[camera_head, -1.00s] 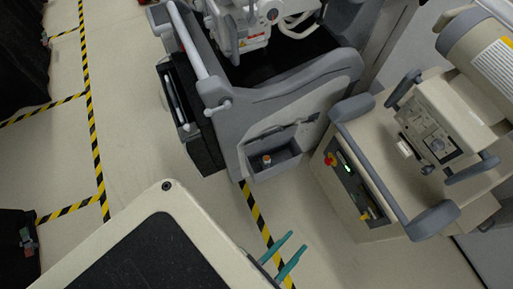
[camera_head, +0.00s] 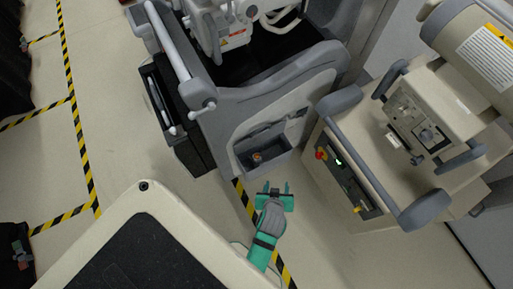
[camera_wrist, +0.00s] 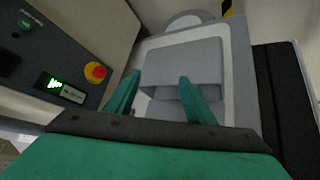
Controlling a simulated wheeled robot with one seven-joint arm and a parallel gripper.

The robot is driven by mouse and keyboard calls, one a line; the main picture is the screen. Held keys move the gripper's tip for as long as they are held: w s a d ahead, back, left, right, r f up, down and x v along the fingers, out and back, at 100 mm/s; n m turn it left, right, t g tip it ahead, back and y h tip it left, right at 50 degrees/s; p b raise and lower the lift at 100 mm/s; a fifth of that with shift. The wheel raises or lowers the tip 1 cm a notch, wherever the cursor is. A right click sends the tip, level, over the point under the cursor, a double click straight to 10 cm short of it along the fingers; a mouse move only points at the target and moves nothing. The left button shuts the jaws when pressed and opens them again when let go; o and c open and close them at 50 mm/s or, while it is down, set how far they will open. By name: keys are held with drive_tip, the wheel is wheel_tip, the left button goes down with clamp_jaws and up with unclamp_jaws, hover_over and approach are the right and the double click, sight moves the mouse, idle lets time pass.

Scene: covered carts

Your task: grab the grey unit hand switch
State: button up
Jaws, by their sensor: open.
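The grey unit (camera_head: 225,108) stands at the upper middle of the head view, with an open grey bin (camera_head: 280,147) on its end panel. A small orange-topped piece (camera_head: 257,156), which looks like the hand switch, sits inside the bin. Its lower part is hidden by the bin wall. My teal gripper (camera_head: 276,187) is open and empty, just in front of the bin, apart from it. In the wrist view my open fingers (camera_wrist: 160,79) point at the front of the grey bin (camera_wrist: 185,65). The switch cannot be made out there.
A beige unit (camera_head: 385,170) stands close on the right, with a red button (camera_head: 320,154) and a lit control panel (camera_head: 350,175). The red button with its yellow collar (camera_wrist: 95,72) is left of my fingers in the wrist view. Open floor lies left of the grey unit.

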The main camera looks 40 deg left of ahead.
drive_tip(key=w+a+f+n+g, duration=0.1)
drive_tip(key=w+a+n+g, duration=0.25)
drive_tip(key=a, duration=0.35)
drive_tip(key=n+g, duration=0.2)
approach(257, 157)
drive_tip(key=f, duration=0.2)
drive_tip(key=shift+w+a+x, duration=0.1)
drive_tip(key=shift+x, duration=2.35)
drive_tip(key=shift+w+a+x, duration=0.1)
drive_tip(key=shift+a+x, duration=0.05)
drive_tip(key=shift+x, duration=2.3)
drive_tip(key=shift+r, duration=0.1)
drive_tip(key=c, duration=1.2)
